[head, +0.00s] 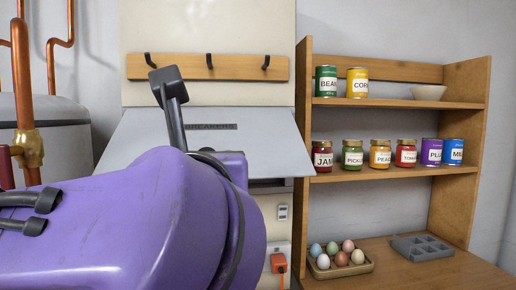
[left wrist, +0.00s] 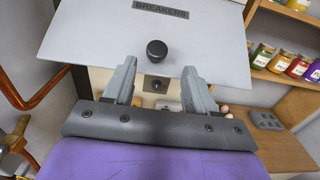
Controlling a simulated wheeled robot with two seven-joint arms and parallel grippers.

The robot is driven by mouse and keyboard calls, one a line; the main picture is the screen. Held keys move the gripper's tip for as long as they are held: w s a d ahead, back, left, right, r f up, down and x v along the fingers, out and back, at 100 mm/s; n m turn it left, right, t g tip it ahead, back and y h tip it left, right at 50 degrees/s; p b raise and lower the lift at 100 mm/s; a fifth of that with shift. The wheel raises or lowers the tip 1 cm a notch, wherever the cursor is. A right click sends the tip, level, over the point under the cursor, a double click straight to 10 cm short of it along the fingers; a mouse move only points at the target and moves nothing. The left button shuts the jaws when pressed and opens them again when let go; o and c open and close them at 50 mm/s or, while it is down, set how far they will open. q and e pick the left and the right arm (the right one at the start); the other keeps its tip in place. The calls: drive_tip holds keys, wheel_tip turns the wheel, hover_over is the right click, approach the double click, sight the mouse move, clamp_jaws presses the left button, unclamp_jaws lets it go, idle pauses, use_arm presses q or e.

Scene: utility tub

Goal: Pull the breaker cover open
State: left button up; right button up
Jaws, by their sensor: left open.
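The breaker cover (head: 165,140) is a pale grey panel labelled BREAKERS. In the head view it slopes out toward me from its top edge, with a dark gap under its lower right side. In the left wrist view the cover (left wrist: 95,35) fills the upper middle, and its round black knob (left wrist: 157,49) shows near its lower edge. My left gripper (left wrist: 160,68) is open and empty, its fingers below the knob in the picture and apart from it. In the head view my purple left arm hides the knob and the cover's lower middle. My right gripper is not in view.
A wooden shelf (head: 305,110) with cans and jars stands close to the cover's right. An egg tray (head: 340,270) and a grey moulded tray (head: 422,247) rest on the wooden counter below. Copper pipes (head: 22,80) run at the left. A hook rail (head: 190,68) is above the cover.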

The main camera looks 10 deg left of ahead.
use_arm(q)
drive_tip(key=p+x, duration=0.1)
drive_tip(key=x, duration=0.3)
drive_tip(key=p+x, duration=0.1)
drive_tip(key=x, duration=0.4)
drive_tip(key=shift+a+p, duration=0.25)
drive_tip(key=shift+p, duration=0.15)
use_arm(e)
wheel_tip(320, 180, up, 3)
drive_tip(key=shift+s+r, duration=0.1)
